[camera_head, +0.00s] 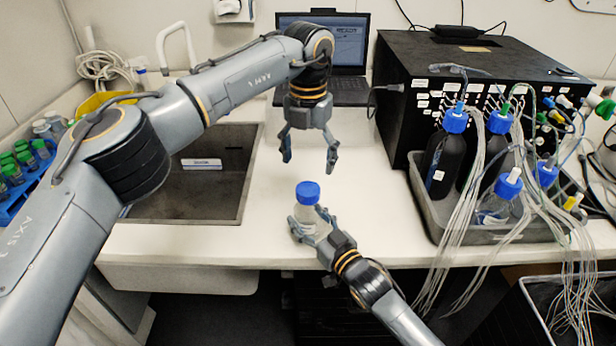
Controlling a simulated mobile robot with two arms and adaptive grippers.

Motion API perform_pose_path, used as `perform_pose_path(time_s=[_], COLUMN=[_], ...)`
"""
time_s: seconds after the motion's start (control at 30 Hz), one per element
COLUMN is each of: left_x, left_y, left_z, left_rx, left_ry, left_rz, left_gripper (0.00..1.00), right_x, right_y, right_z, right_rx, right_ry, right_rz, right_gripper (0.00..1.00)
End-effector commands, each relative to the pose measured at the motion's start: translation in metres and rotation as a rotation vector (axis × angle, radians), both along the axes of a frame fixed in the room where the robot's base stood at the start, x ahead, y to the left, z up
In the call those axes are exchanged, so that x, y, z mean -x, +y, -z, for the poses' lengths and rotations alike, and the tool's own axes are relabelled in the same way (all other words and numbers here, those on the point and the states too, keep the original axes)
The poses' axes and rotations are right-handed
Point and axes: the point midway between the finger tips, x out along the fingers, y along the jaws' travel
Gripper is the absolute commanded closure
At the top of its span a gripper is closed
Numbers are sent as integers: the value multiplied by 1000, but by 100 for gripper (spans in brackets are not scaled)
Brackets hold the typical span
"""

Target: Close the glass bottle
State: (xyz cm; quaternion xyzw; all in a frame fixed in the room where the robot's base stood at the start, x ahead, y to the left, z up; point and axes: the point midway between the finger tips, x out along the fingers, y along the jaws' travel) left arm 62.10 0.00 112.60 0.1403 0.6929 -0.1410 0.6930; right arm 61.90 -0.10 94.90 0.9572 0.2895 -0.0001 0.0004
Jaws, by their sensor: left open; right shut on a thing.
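The glass bottle (308,224) is clear and stands upright near the front edge of the white bench. A blue cap (308,192) sits on top of its neck; I cannot tell whether it is screwed tight. My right gripper (311,232) is shut around the body of the bottle from the front right, hiding part of its lower side. My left gripper (308,158) points down above and behind the bottle, its fingers wide apart, empty and clear of the cap.
A sink (240,185) lies to the left. A laptop (345,55) stands at the back. On the right, a black instrument (400,125) stands behind a grey tray (432,218) with capped bottles and many tubes. A rack of green-capped tubes (22,175) is far left.

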Motion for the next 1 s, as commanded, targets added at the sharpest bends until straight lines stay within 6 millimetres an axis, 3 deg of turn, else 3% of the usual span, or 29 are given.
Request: perform_pose_path(time_s=[0.1,0.23,0.6,0.63,0.77,1.0], left_x=[0,0,0,0,0,0], left_y=[0,0,0,0,0,0], left_z=[-22,-37,-44,-44,-43,-43], left_rx=[0,-1,0,0,0,0], left_ry=[-2,1,1,1,1,1], left_rz=[-1,0,0,0,0,0], left_gripper=[24,24,24,24,24,24], right_x=[0,0,0,0,0,0], right_y=[0,0,0,0,0,0], right_z=[0,0,0,0,0,0], right_rx=[0,0,0,0,0,0], right_ry=[0,0,0,0,0,0], right_rz=[0,0,0,0,0,0], right_gripper=[100,100,100,37,12,12])
